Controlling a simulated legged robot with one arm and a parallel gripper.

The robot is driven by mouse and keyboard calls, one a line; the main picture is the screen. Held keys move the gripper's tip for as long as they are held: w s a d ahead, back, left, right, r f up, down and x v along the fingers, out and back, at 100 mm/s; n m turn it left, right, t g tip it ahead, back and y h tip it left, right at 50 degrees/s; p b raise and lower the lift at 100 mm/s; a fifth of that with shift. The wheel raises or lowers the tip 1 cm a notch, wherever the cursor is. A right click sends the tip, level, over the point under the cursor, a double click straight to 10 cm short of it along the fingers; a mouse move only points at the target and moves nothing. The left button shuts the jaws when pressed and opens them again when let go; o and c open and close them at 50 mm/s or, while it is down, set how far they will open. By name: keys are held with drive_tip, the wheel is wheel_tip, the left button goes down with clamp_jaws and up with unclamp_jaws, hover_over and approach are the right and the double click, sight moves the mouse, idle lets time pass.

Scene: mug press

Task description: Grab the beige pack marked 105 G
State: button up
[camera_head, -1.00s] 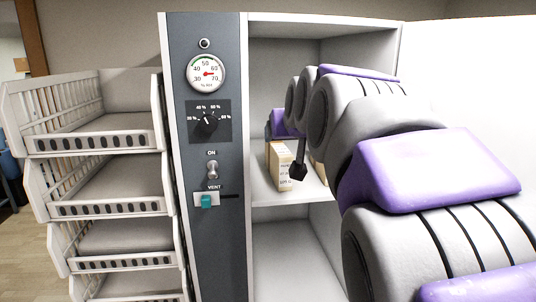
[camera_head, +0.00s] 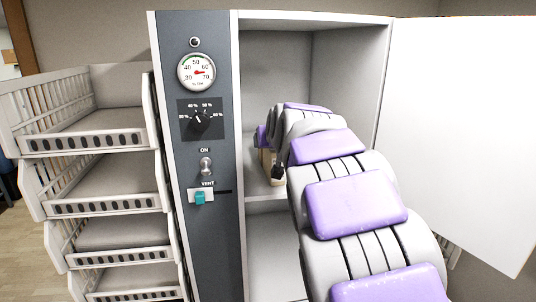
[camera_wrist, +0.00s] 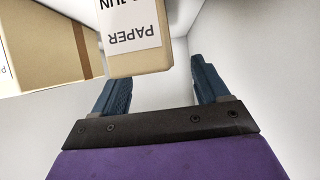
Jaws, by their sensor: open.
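A beige pack (camera_wrist: 138,58) with a white label is at the top middle of the wrist view. Its label reads "PAPER" upside down, with part of another line above; no 105 G marking is readable. My gripper (camera_wrist: 161,80) is open and empty, its blue-grey fingers pointing towards the pack. The pack is in front of the finger gap, nearer the left finger; I cannot tell whether they touch. In the head view a pale pack (camera_head: 266,166) shows on the cabinet shelf, mostly hidden behind my arm.
A larger brown box (camera_wrist: 45,45) stands left of the pack in the wrist view. The grey control panel (camera_head: 200,240) borders the cabinet opening on the left, and a white door (camera_head: 460,130) stands open on the right. White baskets (camera_head: 95,190) are stacked further left.

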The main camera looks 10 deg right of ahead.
drive_tip(key=x, duration=0.3)
drive_tip(key=shift+w+d, duration=0.25)
drive_tip(key=shift+d, duration=0.15)
drive_tip(key=shift+s+a, duration=0.1)
drive_tip(key=shift+s, duration=0.15)
drive_tip(key=shift+c, duration=0.4)
drive_tip(key=shift+w+a, duration=0.15)
drive_tip(key=shift+a, duration=0.1)
drive_tip(key=c, duration=0.5)
drive_tip(key=shift+d, duration=0.15)
drive_tip(key=c, duration=0.8)
drive_tip(key=shift+r, duration=0.15)
